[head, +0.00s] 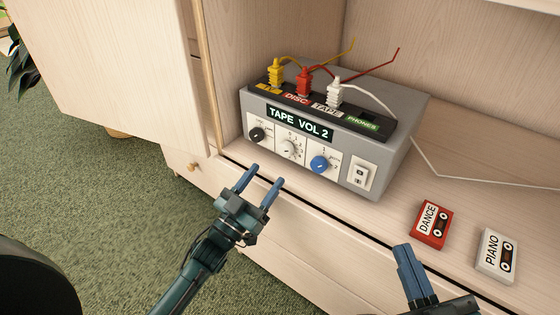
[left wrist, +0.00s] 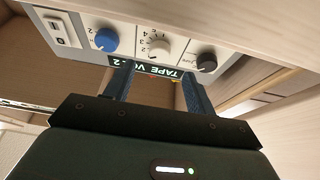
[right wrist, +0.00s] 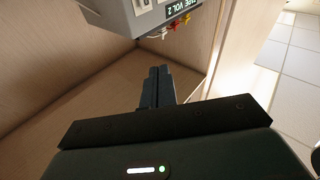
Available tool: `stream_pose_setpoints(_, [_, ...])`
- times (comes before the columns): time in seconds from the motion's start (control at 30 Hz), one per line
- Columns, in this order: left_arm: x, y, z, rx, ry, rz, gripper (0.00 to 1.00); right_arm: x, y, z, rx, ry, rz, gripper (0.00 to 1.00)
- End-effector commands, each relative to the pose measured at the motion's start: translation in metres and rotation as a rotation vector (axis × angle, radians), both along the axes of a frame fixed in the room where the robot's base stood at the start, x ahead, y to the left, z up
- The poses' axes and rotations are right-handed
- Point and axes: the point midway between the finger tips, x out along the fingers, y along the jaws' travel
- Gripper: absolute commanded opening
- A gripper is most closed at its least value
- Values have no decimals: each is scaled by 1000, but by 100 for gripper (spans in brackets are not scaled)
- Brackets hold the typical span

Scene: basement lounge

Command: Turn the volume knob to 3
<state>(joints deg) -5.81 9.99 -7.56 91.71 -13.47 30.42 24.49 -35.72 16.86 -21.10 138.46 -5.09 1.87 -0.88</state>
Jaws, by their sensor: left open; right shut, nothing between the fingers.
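A grey audio box (head: 400,140) stands on the cabinet shelf; its display (head: 299,124) reads "TAPE VOL 2". Its front has a black knob (head: 257,135), a pale middle knob (head: 288,150) with a numbered dial, and a blue knob (head: 320,164). Their labels are too small to read surely. My left gripper (head: 266,174) is open and empty, in front of and below the panel, apart from the knobs. In the left wrist view the pale knob (left wrist: 158,47) shows between its fingers. My right gripper (head: 404,248) is shut and empty, near the shelf's front edge.
Yellow (head: 276,73), red (head: 303,82) and white (head: 334,93) plugs stand on top of the box. A white rocker switch (head: 360,176) is right of the blue knob. A red DANCE cassette (head: 434,225) and white PIANO cassette (head: 496,256) lie on the shelf to the right.

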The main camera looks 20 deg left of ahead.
Motion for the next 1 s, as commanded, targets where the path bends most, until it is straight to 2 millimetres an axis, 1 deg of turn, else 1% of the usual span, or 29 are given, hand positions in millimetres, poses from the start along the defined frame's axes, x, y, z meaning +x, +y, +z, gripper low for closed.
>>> stream_pose_setpoints(0.03, [11, -4, 4, 0, -5, -1, 55, 0, 1, -3, 6, 0, 3, 0])
stream_pose_setpoints(0.2, [38, -14, 15, 0, -2, 0, 55, 0, 2, -3, 25, -1, 11, 0])
stream_pose_setpoints(0.3, [48, -18, 20, 1, -1, -1, 55, 0, 2, -2, 35, -1, 14, 0])
stream_pose_setpoints(0.4, [55, -21, 23, 1, 1, -1, 55, 0, 2, -2, 43, 0, 16, 0])
stream_pose_setpoints(0.53, [59, -22, 25, 0, 2, 0, 55, 0, 2, -2, 46, 3, 18, 0])
stream_pose_setpoints(0.77, [59, -22, 25, 1, 3, 0, 55, 0, 3, -2, 46, 3, 19, 0])
stream_pose_setpoints(1.0, [59, -22, 25, 1, 2, 0, 36, 0, 3, -1, 44, -1, 20, 0])
